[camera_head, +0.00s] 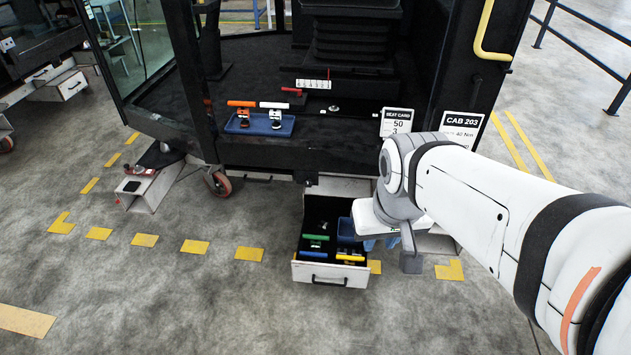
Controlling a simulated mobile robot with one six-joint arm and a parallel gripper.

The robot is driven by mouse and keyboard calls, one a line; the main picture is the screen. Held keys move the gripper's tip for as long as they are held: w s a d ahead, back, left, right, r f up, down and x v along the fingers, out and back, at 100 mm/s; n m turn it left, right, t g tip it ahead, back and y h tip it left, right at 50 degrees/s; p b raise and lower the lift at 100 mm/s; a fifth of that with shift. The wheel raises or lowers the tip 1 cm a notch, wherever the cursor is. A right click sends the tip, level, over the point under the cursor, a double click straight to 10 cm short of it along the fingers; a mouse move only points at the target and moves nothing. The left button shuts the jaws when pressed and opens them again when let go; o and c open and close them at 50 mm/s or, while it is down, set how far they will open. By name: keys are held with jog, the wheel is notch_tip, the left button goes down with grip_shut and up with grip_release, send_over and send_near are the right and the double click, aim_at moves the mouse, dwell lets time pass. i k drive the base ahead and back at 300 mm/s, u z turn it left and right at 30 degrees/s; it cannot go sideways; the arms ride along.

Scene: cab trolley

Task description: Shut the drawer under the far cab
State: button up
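A white-fronted drawer (331,274) with a dark handle is pulled out low under the large cab (260,155) in the middle, which has a "CAB 203" card. The drawer holds several coloured-handled tools and a blue bin (346,230). A second cab (38,50) is partly in view at the upper left. A white box-like unit with a handle (68,86) is low beneath it; I cannot tell whether it is a drawer standing open. My gripper (408,258) is just right of the pulled-out drawer, apparently not touching it. My wrist hides part of it, so its opening is unclear.
A blue tray (259,125) with two tools sits on the middle cab's floor edge. A caster (217,183) and a white step (150,188) stand left of the drawer. Yellow dashes (194,247) mark the floor. The foreground floor is clear. A blue railing (590,57) is at upper right.

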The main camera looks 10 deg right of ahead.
aim_at(330, 271)
jog(key=i, duration=0.65)
jog(key=z, duration=1.5)
jog(key=k, duration=1.9)
jog(key=u, duration=0.9)
jog(key=i, duration=1)
jog(key=u, duration=0.05)
